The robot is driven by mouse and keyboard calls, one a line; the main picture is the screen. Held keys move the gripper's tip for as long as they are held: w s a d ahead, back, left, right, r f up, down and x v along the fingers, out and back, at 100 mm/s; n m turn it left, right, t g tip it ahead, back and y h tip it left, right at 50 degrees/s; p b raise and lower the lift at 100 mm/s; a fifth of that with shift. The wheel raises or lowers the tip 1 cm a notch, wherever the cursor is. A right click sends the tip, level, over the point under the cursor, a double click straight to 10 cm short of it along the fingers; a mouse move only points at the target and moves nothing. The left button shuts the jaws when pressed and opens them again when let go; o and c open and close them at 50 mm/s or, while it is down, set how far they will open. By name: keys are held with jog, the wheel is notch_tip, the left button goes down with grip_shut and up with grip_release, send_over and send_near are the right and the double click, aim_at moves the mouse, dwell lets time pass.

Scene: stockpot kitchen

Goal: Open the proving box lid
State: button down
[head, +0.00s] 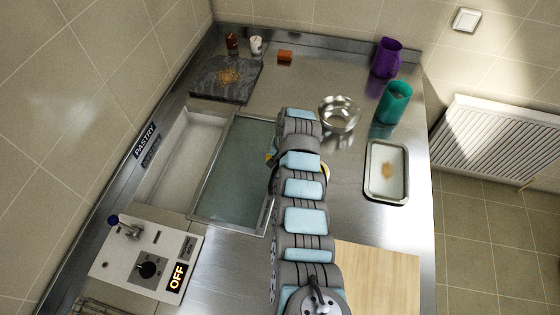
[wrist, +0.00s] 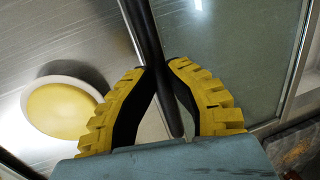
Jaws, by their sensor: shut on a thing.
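The proving box lid (head: 236,165) is a framed glass panel in the steel counter. It lies over the right part of the box, and the pale box interior (head: 175,155) shows open to its left. In the wrist view the glass (wrist: 230,45) is at the upper right, with a dark bar handle (wrist: 141,25) along its near side. My gripper (wrist: 160,66) has its yellow fingers shut around this handle, one on each side. In the head view my arm hides most of the gripper and the handle.
A white-rimmed yellow dish (wrist: 68,112) stands close beside my gripper. A steel bowl (head: 339,113), a teal jug (head: 393,102), a purple jug (head: 387,58) and a tray (head: 386,172) stand right. A control box (head: 147,262) reading OFF is at lower left; a wooden board (head: 385,275) lies lower right.

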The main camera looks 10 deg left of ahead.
jog(key=shift+d+f, duration=0.1)
jog(key=shift+f, duration=0.05)
jog(key=c, duration=1)
grip_release()
jog(key=shift+r, duration=0.2)
jog(key=shift+w+r, duration=0.1)
jog(key=shift+r, duration=0.35)
jog(key=r, duration=0.3)
jog(key=d+r, duration=0.1)
jog(key=r, duration=0.3)
jog(key=d+r, duration=0.1)
jog(key=r, duration=0.2)
jog(key=shift+s+d+r, duration=0.1)
jog(key=shift+s+r, duration=0.1)
jog(key=shift+r, duration=0.15)
